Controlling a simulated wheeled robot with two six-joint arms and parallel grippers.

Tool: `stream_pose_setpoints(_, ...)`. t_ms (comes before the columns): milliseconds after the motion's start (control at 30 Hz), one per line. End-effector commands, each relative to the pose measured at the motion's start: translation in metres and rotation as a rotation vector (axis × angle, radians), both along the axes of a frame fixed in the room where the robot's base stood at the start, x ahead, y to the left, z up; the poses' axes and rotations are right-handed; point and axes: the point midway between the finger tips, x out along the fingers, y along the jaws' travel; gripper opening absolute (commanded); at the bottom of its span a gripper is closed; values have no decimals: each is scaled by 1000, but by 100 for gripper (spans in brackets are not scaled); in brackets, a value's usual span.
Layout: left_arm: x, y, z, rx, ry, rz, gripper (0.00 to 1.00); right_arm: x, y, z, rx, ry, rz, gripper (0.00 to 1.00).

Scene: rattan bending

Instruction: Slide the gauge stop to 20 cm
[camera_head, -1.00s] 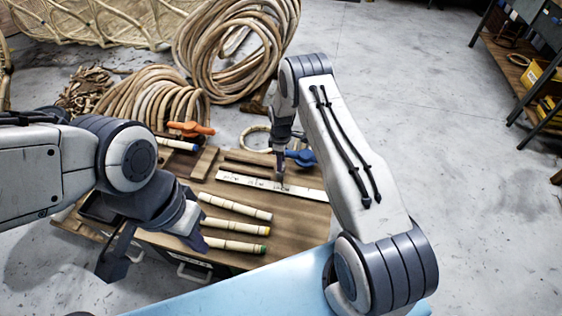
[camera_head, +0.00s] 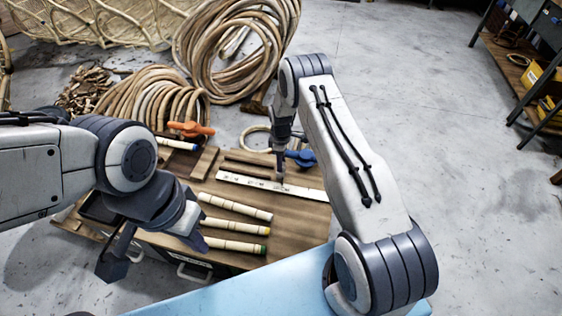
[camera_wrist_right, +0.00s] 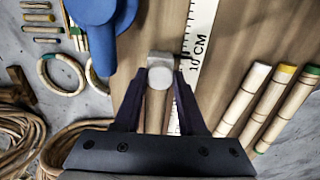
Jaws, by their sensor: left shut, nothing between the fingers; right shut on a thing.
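A white ruler (camera_head: 305,191) lies across the wooden bench top (camera_head: 285,235). It also shows in the right wrist view (camera_wrist_right: 203,22), where a "10 CM" mark is readable. The gauge stop (camera_wrist_right: 160,75), a small pale block with a round knob, sits beside the ruler near that mark. My right gripper (camera_wrist_right: 159,92) is shut on the stop, one dark finger on each side. In the head view my right gripper (camera_head: 280,182) reaches down to the ruler and hides the stop. My left gripper (camera_head: 113,264) is shut and empty, at the bench's front left.
A blue clamp (camera_wrist_right: 95,25) is close to the right gripper; an orange clamp (camera_head: 192,128) is further left. Rattan sticks with coloured ends (camera_head: 235,206) lie in front of the ruler. Rattan coils (camera_head: 240,50) lie behind the bench.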

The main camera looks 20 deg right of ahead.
Motion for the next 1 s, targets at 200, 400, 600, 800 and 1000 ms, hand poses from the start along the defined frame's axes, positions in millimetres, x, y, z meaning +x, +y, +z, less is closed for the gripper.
stream_pose_setpoints(200, 0, 0, -12, 0, 0, 0, 0, 12, 13, -4, -1, -7, 5, 0)
stream_pose_setpoints(400, 0, 0, -42, 0, 0, 0, 0, 41, 56, -7, 0, -11, 5, 0)
stream_pose_setpoints(600, 0, 0, -55, 0, 0, 0, 0, 57, 80, -2, 0, -9, 2, 0)
stream_pose_setpoints(800, 0, 0, -54, 0, 0, 0, 0, 58, 83, 1, 0, -6, -1, 0)
stream_pose_setpoints(1000, 0, 0, -54, 0, 0, 0, 0, 58, 82, 1, -1, -4, -2, 59)
